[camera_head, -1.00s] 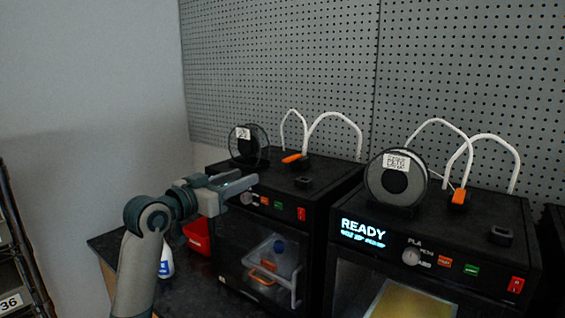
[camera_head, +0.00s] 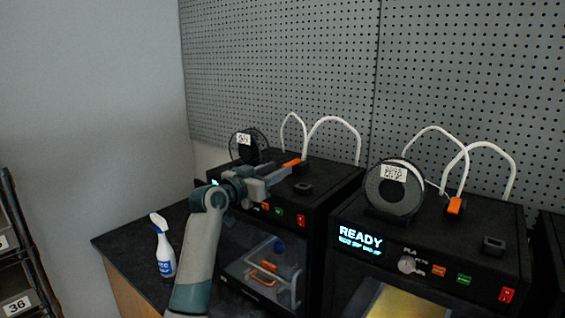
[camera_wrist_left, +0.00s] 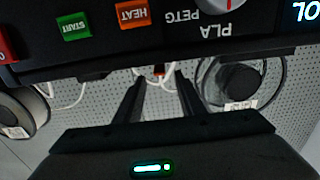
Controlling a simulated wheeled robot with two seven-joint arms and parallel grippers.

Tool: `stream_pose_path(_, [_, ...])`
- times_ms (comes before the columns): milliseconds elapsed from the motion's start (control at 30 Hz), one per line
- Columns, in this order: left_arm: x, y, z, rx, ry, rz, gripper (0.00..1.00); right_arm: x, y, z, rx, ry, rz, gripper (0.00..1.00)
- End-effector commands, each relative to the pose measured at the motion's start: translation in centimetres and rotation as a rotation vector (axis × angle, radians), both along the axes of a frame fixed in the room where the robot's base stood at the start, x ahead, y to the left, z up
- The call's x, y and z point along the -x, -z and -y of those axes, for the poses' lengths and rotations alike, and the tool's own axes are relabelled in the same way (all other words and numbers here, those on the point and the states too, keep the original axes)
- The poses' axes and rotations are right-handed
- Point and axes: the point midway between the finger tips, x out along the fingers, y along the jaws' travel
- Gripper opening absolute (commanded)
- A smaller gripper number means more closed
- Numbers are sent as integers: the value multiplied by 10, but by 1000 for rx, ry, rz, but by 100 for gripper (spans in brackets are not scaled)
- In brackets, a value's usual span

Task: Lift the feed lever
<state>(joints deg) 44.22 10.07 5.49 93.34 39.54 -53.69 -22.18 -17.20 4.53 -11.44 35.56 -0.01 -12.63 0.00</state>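An orange feed lever (camera_head: 292,163) sits on top of the left black printer (camera_head: 330,185), at the foot of the white tubes. A second orange lever (camera_head: 455,206) is on the right printer (camera_head: 470,235). My left gripper (camera_head: 284,175) is over the front top edge of the left printer, just in front of its lever. In the left wrist view, which is upside down, its two fingers (camera_wrist_left: 159,98) are apart with nothing between them. A small orange patch, seemingly the lever (camera_wrist_left: 159,70), shows beyond and between them. My right gripper is not in view.
Filament spools stand on the left printer (camera_head: 247,146) and right printer (camera_head: 393,188). The right printer's display (camera_head: 361,238) reads READY. A spray bottle (camera_head: 165,254) stands on the dark bench (camera_head: 125,243). A pegboard wall (camera_head: 290,70) is behind.

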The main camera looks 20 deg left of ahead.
Motion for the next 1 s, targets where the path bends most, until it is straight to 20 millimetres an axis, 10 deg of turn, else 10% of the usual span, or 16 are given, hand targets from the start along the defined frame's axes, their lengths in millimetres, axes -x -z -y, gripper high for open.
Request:
stream_pose_path(667, [-32,1,12,0,0,0,36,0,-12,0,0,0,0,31])
stream_pose_path(833, [-32,1,12,0,0,0,2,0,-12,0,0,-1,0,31])
stream_pose_path(1000, [-32,1,12,0,0,0,0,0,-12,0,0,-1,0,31])
